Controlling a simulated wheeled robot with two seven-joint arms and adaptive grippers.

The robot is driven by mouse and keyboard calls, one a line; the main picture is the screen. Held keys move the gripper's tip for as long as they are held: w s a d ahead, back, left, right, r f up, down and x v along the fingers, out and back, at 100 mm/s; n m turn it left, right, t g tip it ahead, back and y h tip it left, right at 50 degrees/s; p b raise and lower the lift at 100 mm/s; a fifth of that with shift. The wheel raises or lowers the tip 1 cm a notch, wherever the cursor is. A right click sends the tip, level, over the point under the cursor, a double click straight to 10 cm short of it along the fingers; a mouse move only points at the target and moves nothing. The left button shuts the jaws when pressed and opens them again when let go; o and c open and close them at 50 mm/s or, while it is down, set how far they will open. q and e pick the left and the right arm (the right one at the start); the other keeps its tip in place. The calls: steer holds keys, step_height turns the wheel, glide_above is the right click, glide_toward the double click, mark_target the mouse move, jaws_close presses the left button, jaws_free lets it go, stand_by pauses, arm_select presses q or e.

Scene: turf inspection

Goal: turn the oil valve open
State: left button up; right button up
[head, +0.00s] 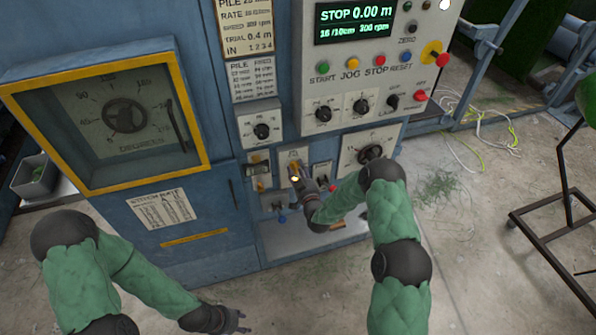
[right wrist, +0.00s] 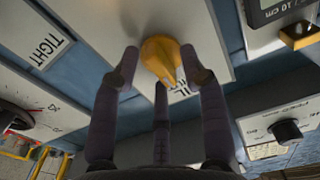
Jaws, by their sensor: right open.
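A yellow valve knob (right wrist: 160,55) sits on a pale plate on the blue cabinet. In the right wrist view my right gripper (right wrist: 165,69) is open around it, one finger on either side and a third below. I cannot tell whether the fingers touch the knob. In the head view the right gripper (head: 302,180) is at the small pale panels low on the cabinet and partly covers the knob (head: 293,167). The lettering by the knob is partly hidden. My left gripper (head: 238,319) is low in the head view, empty, its fingers apart, away from the cabinet.
A yellow-framed dial (head: 205,145) is at the left of the cabinet. Above the right gripper is a control panel (head: 310,95) with buttons and a lit display. A larger black knob (head: 369,153) is just right of the gripper. A dark metal stand (head: 545,235) is at right.

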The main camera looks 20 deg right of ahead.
jaws_close()
steer(key=shift+f+m+b, duration=0.15)
steer(key=shift+m+b, duration=2.7)
steer(key=shift+m, duration=0.1)
steer(key=shift+f+m+b, duration=0.2)
steer(key=shift+m+b, duration=2.7)
steer(key=shift+m, duration=0.1)
steer(key=shift+f+m+b, duration=0.15)
steer(key=shift+m+b, duration=2.7)
steer(key=shift+m, duration=0.1)
